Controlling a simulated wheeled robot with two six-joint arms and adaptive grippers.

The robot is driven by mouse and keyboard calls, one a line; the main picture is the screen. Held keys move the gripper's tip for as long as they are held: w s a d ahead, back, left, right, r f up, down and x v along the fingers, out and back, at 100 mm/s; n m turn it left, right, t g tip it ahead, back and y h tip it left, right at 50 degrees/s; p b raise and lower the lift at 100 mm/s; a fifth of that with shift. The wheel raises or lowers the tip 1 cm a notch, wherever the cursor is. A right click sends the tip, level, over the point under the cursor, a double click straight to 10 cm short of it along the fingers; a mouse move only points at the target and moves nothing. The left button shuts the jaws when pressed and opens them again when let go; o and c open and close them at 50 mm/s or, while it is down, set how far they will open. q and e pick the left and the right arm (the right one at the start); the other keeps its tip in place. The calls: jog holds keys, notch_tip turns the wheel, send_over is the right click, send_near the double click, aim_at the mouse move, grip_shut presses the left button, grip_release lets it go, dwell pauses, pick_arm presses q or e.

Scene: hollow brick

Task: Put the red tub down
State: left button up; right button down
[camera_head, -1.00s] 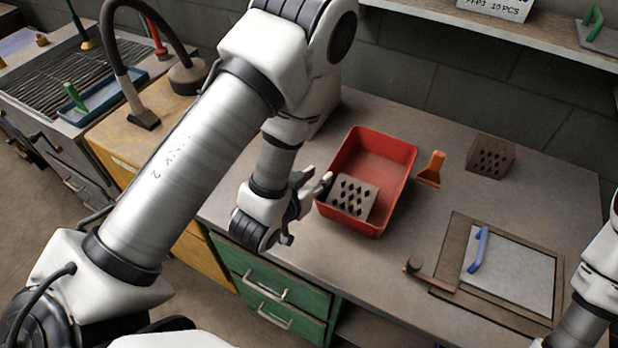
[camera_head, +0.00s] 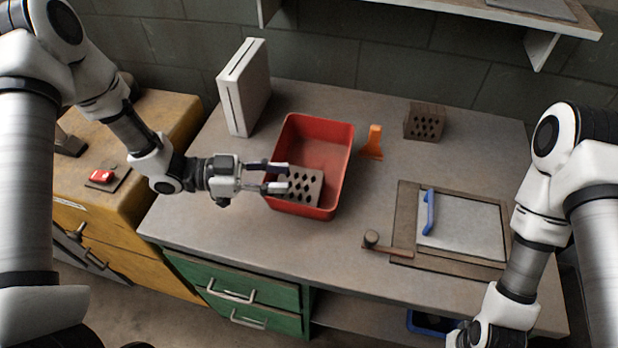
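The red tub (camera_head: 322,133) stands on the grey worktop, left of the middle. A grey hollow brick (camera_head: 304,186) with diamond-shaped holes lies inside it at the near end. My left gripper (camera_head: 284,177) is at the tub's left side with its two fingers apart. The fingers reach over the tub's left rim toward the brick. Whether they touch the rim or the brick cannot be told. My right arm comes in at the right, and its gripper's fingers are not visible at the bottom edge.
A brown hollow brick (camera_head: 425,122) and an orange scraper (camera_head: 373,142) stand behind and right of the tub. A framed board (camera_head: 462,237) with a blue handle (camera_head: 429,212) and a mallet (camera_head: 372,238) lie at the right front. A white box (camera_head: 244,87) stands at the back left.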

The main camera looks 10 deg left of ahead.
aim_at(284, 201)
pick_arm(q)
jog(key=s+a+f+m+g+y, duration=0.1)
jog(key=s+a+f+m+g, duration=0.1)
jog(key=a+f+m+g, duration=0.25)
jog(key=shift+m+t, duration=0.45)
jog(key=shift+m, duration=0.2)
jog(key=x, duration=0.7)
jog(key=shift+d+r+p, duration=0.2)
jog(key=shift+r+p, duration=0.15)
jog(key=shift+r, duration=0.05)
jog(key=shift+a, duration=0.1)
grip_shut()
